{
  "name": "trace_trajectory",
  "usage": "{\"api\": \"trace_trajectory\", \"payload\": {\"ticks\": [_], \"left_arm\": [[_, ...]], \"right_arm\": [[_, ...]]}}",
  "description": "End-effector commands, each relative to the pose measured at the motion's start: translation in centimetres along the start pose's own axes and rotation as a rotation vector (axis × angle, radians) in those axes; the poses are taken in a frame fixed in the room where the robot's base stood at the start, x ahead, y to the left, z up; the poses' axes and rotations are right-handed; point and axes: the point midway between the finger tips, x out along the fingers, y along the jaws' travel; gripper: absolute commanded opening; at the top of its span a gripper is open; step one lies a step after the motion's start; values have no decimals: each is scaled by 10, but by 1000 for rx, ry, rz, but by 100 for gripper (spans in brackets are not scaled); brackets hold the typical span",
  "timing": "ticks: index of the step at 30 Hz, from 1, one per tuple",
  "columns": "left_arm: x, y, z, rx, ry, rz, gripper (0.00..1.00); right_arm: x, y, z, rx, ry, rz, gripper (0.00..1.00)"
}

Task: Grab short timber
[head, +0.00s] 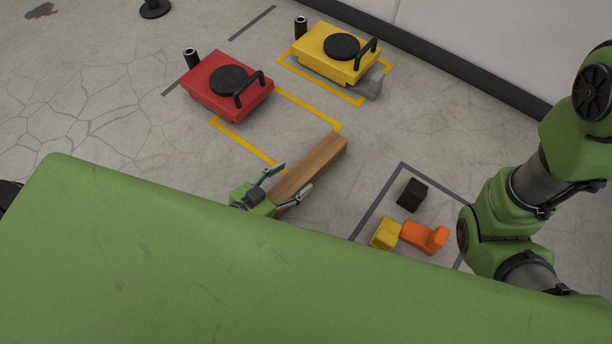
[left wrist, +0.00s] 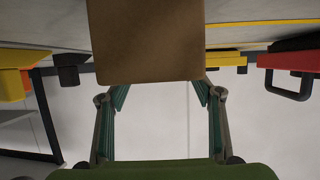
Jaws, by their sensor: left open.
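The short timber (head: 318,168) is a brown wooden block lying on the floor, beyond the green front edge of my body in the head view. My left gripper (head: 288,183) is at the timber's near end, with one finger on each side of it. In the left wrist view the timber (left wrist: 146,40) fills the upper middle, and the open fingers of the left gripper (left wrist: 161,95) show below it, spread wider than it. Contact between fingers and timber cannot be told. My right arm shows at the right, but its gripper is out of view.
A red machine (head: 222,92) and a yellow machine (head: 330,58) with black handles stand beyond the timber, near yellow floor lines. A black block (head: 412,195), a yellow block (head: 386,234) and an orange block (head: 425,237) lie at the right inside a grey outline.

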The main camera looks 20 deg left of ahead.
Motion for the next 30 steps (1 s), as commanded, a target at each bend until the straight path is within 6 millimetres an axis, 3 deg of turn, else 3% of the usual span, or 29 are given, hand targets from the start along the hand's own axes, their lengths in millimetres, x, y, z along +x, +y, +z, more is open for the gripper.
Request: {"api": "trace_trajectory", "payload": {"ticks": [8,18,28,30], "left_arm": [[20,1,1,-2,2,0,60],[58,1,-2,0,2,-1,60],[62,1,-4,1,-1,0,60],[62,1,-4,1,-1,0,44]], "right_arm": [[-15,-3,-5,0,0,0,0],[-44,-9,-16,0,0,0,0],[-45,-9,-16,0,0,0,0],[-45,-9,-16,0,0,0,0]]}}
